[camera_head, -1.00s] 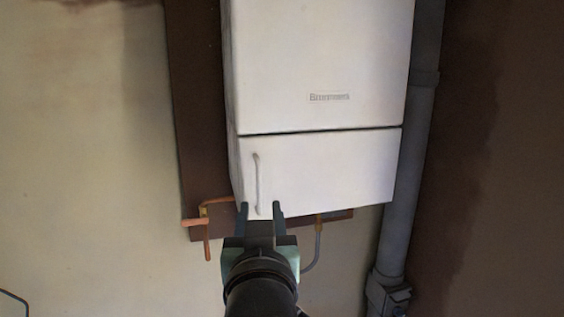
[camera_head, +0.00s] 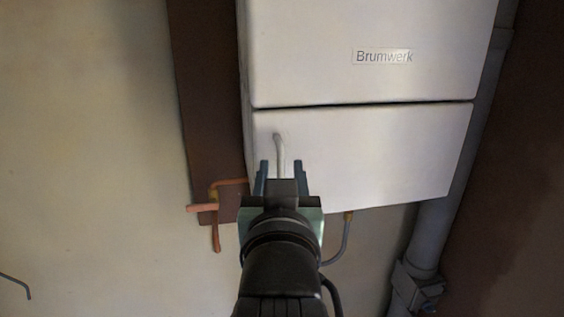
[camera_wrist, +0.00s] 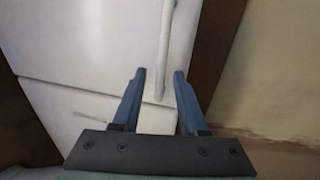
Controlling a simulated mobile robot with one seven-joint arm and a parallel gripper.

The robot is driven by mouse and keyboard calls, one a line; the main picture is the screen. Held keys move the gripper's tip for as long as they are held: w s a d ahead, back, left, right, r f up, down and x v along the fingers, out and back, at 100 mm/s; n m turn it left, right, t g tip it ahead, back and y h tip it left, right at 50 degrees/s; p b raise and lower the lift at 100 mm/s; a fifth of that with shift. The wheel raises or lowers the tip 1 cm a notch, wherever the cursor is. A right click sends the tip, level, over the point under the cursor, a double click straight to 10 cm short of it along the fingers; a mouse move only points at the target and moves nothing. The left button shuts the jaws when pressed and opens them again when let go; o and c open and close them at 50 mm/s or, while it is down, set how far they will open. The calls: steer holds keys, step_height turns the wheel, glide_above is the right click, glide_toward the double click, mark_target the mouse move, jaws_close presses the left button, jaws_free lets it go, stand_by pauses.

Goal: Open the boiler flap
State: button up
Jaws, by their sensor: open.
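The white boiler (camera_head: 365,50) hangs on the wall, marked "Brumwerk". Its flap (camera_head: 380,155) is the lower front panel and looks shut, with a dark seam above it. A slim upright handle (camera_head: 279,148) sits at the flap's left side; my gripper hides its lower part in the head view. My gripper (camera_head: 281,165) is open, its two fingertips at either side of the handle's line. In the wrist view the handle (camera_wrist: 164,50) runs down to between the fingertips (camera_wrist: 160,74). I cannot tell whether the fingers touch it.
Copper pipes (camera_head: 215,215) stick out below the boiler's left edge, close to my gripper. A thin grey hose (camera_head: 343,243) hangs beneath the boiler. A thick grey pipe (camera_head: 432,225) runs down at the right. The plaster wall at the left (camera_head: 80,140) is mostly clear.

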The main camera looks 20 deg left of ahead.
steer(key=shift+s+r, duration=0.15)
jaws_close()
stand_by(1.4)
